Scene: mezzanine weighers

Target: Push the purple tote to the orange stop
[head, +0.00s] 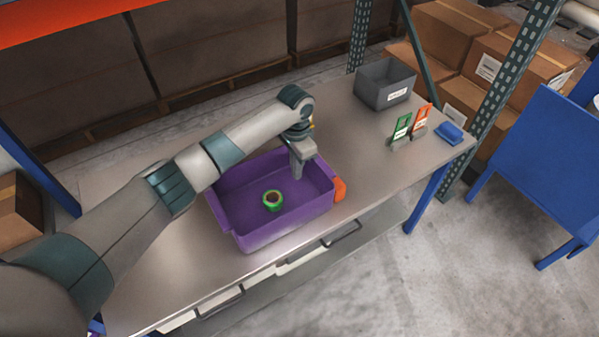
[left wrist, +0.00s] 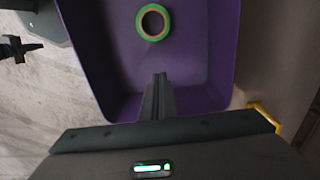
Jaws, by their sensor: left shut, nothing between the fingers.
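The purple tote (head: 262,236) stands on the grey bench top near its front edge. It also fills much of the left wrist view (left wrist: 85,50). A green tape roll (head: 272,200) lies on its floor and shows in the left wrist view (left wrist: 153,22). The orange stop (head: 339,189) is at the tote's right end; the two look touching or nearly so, and I cannot tell which. My left gripper (head: 297,174) points down inside the tote near its right end, shut and empty. Its closed fingers show in the left wrist view (left wrist: 159,82). My right gripper is not in view.
A grey bin (head: 372,95) stands at the back of the bench (head: 330,110). Green (head: 402,126) and orange (head: 421,118) cards on stands and a blue item (head: 449,132) are at the right. Rack posts rise behind. The bench between stop and cards is clear.

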